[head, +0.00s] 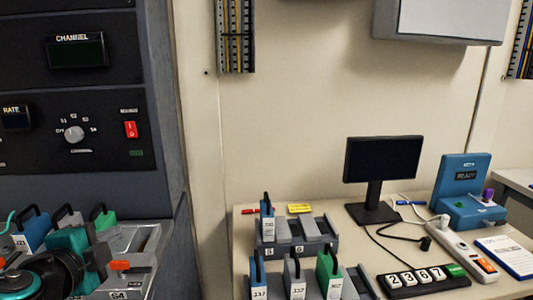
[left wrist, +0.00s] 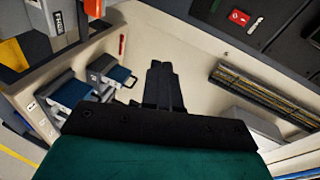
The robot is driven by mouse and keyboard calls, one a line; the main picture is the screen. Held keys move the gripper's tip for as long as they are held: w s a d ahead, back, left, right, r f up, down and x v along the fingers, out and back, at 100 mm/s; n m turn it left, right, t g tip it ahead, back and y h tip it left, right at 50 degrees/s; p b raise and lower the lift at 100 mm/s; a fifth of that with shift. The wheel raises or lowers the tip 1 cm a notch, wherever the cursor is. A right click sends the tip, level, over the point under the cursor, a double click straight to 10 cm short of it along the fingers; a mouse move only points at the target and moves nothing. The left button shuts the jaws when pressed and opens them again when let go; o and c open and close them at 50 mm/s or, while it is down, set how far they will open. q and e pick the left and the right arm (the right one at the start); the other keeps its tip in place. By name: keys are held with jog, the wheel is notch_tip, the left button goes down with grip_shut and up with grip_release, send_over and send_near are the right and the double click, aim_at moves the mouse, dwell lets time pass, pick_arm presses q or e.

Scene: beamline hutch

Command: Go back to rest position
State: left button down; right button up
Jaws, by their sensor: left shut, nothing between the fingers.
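My left gripper (left wrist: 160,72) shows in the left wrist view with its two dark fingers together and nothing between them. It points out over open space toward the pale wall. In the head view, teal and black parts of my left arm are at the lower left, in front of the bench with handled blocks. The fingertips are hard to make out there. My right gripper is in neither view.
A dark rack (head: 60,130) with a knob and red switch stands at left. Handled blue (head: 257,276) and green (head: 328,272) blocks sit in grey holders on a table. A monitor (head: 383,160), blue device (head: 462,180), power strip (head: 465,255) and number display (head: 424,280) are at right.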

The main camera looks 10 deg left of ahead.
pick_arm(q)
jog(key=s+d+f+n+g+h, duration=0.1)
jog(key=s+d+f+n, duration=0.2)
jog(key=d+f, duration=0.3)
jog(key=s+d+f+n+g+h, duration=0.1)
jog(key=s+d+f+n, duration=0.3)
jog(key=f, duration=1)
jog(key=s+d+f+n+g+h, duration=0.2)
jog(key=s+d+f+n, duration=0.2)
jog(key=d+f, duration=0.4)
notch_tip(320, 180, down, 3)
jog(key=shift+s+d+r, duration=0.1)
jog(key=shift+s+d, duration=0.2)
jog(key=shift+s, duration=0.3)
jog(key=shift+a+n, duration=0.1)
jog(key=shift+n, duration=0.2)
